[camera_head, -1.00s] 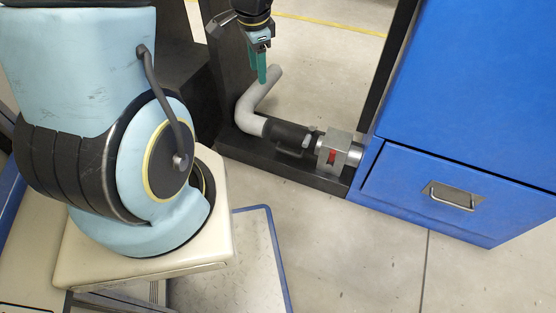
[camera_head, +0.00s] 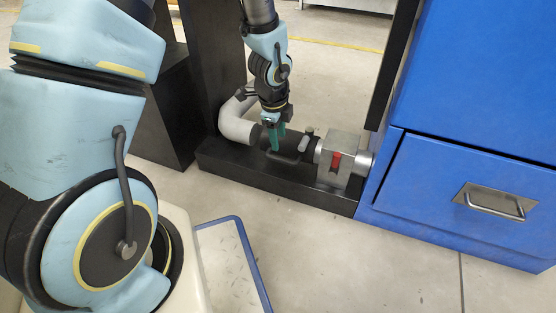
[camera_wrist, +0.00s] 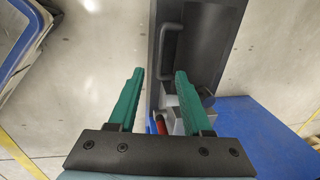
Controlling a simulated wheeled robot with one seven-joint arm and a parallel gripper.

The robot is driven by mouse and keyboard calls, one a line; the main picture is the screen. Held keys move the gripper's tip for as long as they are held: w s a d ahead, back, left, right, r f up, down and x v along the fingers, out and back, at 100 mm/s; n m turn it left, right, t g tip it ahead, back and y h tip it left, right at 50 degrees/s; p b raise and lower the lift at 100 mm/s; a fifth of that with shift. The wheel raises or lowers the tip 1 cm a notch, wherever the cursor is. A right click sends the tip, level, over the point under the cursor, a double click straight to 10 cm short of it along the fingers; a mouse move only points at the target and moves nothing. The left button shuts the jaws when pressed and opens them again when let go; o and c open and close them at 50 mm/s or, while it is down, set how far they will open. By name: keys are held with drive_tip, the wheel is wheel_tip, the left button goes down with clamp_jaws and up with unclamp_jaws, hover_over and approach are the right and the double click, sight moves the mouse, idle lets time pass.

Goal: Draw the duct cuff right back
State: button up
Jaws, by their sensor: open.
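The black duct cuff (camera_head: 293,143) sits around the line between the bent grey duct (camera_head: 236,121) and a metal block (camera_head: 341,158). A dark handle (camera_head: 285,159) stands out at its front side. In the wrist view a dark looped handle (camera_wrist: 166,45) shows just beyond the fingertips. My gripper (camera_head: 276,138) has green fingers and is open and empty. It is close above the cuff, near the duct end, and partly hides it. In the wrist view the open fingers (camera_wrist: 160,74) are apart; contact with the handle cannot be made out.
The metal block carries a red part (camera_head: 334,161) and meets the blue cabinet (camera_head: 450,190) on the right. A black base beam (camera_head: 270,177) runs underneath, with a black post (camera_head: 212,65) at the left.

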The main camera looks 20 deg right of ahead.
sight(281, 159)
drive_tip(key=f+b, duration=0.1)
drive_tip(key=f, duration=0.2)
drive_tip(key=w+f+b, duration=0.1)
drive_tip(key=f+b, duration=0.1)
drive_tip(key=f, duration=0.1)
drive_tip(key=d+f+b, duration=0.1)
drive_tip(key=f, duration=0.2)
drive_tip(key=shift+w+d, duration=0.1)
drive_tip(key=shift+w, duration=0.05)
clamp_jaws()
idle(1.1)
